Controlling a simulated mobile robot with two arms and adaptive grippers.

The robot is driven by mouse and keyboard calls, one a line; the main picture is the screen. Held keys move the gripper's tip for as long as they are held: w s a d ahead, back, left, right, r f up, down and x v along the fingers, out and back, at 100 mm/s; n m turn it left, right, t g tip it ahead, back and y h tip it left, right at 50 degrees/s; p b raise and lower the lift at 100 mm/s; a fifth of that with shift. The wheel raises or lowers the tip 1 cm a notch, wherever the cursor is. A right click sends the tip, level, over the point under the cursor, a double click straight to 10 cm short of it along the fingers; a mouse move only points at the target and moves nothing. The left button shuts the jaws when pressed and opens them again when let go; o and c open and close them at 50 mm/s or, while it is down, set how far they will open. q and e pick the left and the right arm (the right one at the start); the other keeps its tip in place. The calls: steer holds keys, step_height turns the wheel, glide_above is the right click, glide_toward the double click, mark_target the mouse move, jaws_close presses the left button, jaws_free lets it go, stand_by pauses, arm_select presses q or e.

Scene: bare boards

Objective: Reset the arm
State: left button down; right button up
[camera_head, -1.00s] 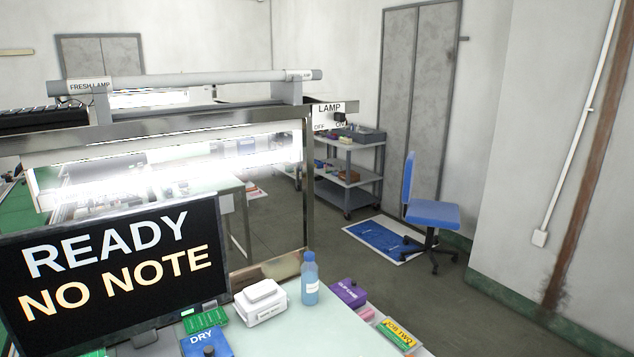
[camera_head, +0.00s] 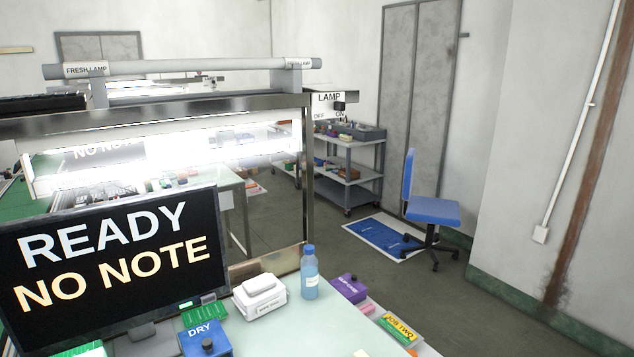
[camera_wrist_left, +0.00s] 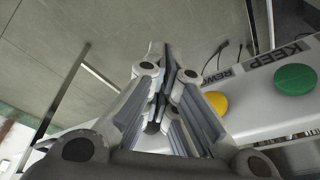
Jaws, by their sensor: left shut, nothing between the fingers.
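My left gripper (camera_wrist_left: 160,95) shows in the left wrist view with its fingers together and nothing between them. Below and beyond it are the grey floor and a white panel edge (camera_wrist_left: 250,122). A yellow button (camera_wrist_left: 216,102) and a green button (camera_wrist_left: 295,79) stand on that panel, to the right of the fingers and apart from them in the picture. The green one is near a label reading KEEP. Neither of my grippers shows in the head view, and my right gripper is in no view.
A monitor (camera_head: 110,265) reads READY NO NOTE. A lit lamp frame (camera_head: 308,190) stands behind. A blue chair (camera_head: 432,211) stands on the floor.

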arm_select(q)
steer(key=s+f+b, duration=0.1)
steer(key=s+f, duration=0.2)
steer(key=f, duration=0.5)
steer(key=s+f+b, duration=0.1)
steer(key=s+f, duration=0.3)
steer(key=f, duration=0.5)
steer(key=s+a+f+g+b, duration=0.1)
steer(key=s+a+f+b, duration=0.1)
steer(key=s+f, duration=0.9)
steer(key=shift+s+a+g, duration=0.3)
steer(key=shift+s+a, duration=0.2)
steer(key=shift+a, duration=0.15)
steer(key=shift+f, duration=0.15)
